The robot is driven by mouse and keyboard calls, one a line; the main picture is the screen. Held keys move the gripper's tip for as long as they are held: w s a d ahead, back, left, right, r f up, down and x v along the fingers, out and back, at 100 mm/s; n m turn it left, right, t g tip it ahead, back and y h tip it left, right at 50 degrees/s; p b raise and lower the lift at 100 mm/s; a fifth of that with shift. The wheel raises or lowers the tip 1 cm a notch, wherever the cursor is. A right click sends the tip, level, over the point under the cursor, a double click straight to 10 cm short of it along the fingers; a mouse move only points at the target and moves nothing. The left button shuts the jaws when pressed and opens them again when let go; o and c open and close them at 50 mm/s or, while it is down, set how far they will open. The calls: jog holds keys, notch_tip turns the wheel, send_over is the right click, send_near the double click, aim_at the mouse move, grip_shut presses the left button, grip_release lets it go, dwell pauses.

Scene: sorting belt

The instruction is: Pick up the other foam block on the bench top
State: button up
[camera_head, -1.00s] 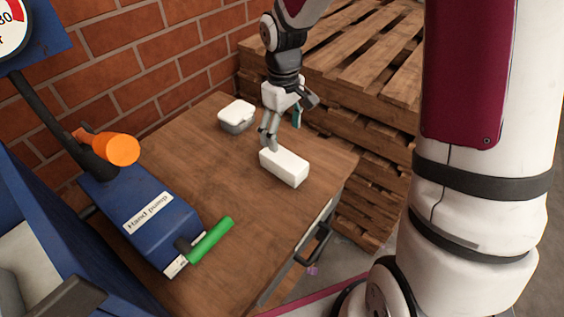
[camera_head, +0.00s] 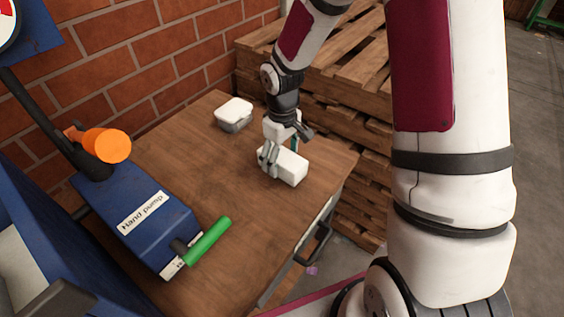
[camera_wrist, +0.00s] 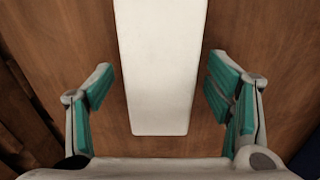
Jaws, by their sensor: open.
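A white foam block (camera_head: 291,169) lies on the wooden bench top (camera_head: 215,165). In the wrist view the block (camera_wrist: 162,65) runs from the top edge down between the fingers. My gripper (camera_head: 270,164) is down at the block in the head view, its near finger covering part of the block's left end. In the wrist view my gripper (camera_wrist: 163,95) is open, one teal-padded finger on each side of the block, with bench wood showing in the gap on both sides.
A white-lidded grey box (camera_head: 234,114) stands at the back of the bench. The blue hand pump (camera_head: 150,222) with a green handle (camera_head: 208,240) and an orange part (camera_head: 107,145) is at the left. Wooden pallets (camera_head: 340,75) are stacked behind.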

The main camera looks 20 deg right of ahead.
jog(key=shift+c, duration=0.3)
jog(key=c, duration=0.8)
jog(key=shift+o, duration=0.2)
jog(key=shift+r, duration=0.1)
